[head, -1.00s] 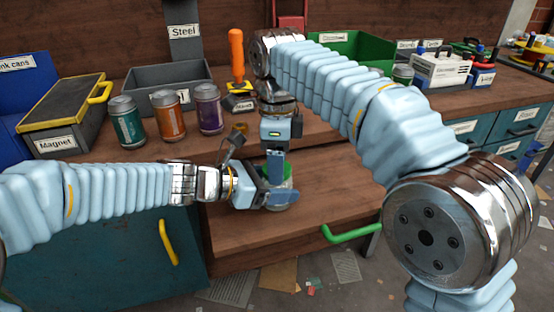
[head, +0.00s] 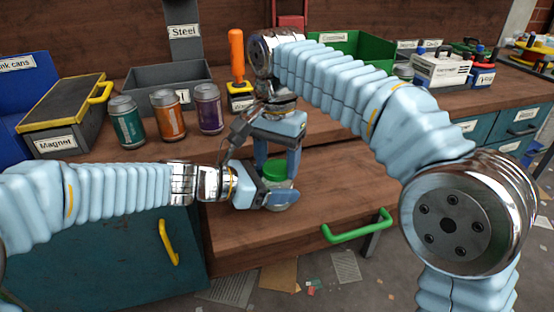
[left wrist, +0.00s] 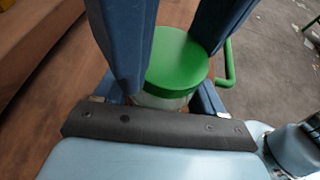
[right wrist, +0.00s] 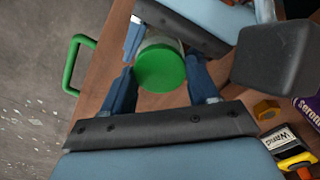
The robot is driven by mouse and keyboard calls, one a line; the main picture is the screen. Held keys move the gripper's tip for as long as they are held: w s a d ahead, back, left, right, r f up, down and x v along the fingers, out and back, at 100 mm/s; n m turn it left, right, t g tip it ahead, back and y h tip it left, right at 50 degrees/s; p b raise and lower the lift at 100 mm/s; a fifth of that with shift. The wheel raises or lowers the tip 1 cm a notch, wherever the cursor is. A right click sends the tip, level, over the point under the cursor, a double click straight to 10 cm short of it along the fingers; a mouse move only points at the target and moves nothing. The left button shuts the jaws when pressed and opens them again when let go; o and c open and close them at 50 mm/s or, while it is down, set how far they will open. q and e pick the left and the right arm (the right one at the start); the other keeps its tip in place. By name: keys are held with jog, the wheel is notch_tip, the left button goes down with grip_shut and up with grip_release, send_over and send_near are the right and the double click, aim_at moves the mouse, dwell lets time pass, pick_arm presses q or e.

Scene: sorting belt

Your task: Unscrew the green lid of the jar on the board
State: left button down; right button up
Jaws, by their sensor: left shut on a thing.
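The jar (head: 277,203) stands upright on the lower wooden board (head: 235,235), with its green lid (head: 274,169) on top. My left gripper (head: 270,196) is shut on the jar's body from the left, below the lid. My right gripper (head: 277,160) points down from above, with its two fingers apart on either side of the lid. In the right wrist view the lid (right wrist: 160,69) lies between those fingers, very close to them. In the left wrist view the lid (left wrist: 178,60) shows between them too. Most of the jar's body is hidden by my left gripper.
Several cans, including an orange can (head: 167,114), stand behind to the left, near the grey Steel bin (head: 150,78). An orange-handled tool (head: 237,60) stands behind my right gripper. A green handle (head: 357,228) juts out at the front right.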

jog(key=o, duration=0.4)
jog(key=shift+r, duration=2.2)
notch_tip(320, 180, up, 2)
jog(key=shift+a+r+m, duration=0.1)
jog(key=shift+a+m, duration=0.05)
jog(key=shift+m, duration=1.05)
jog(key=shift+r+m, duration=0.55)
jog(key=shift+m, duration=0.35)
jog(key=shift+f, duration=0.15)
notch_tip(320, 180, down, 7)
jog(key=shift+f, duration=0.2)
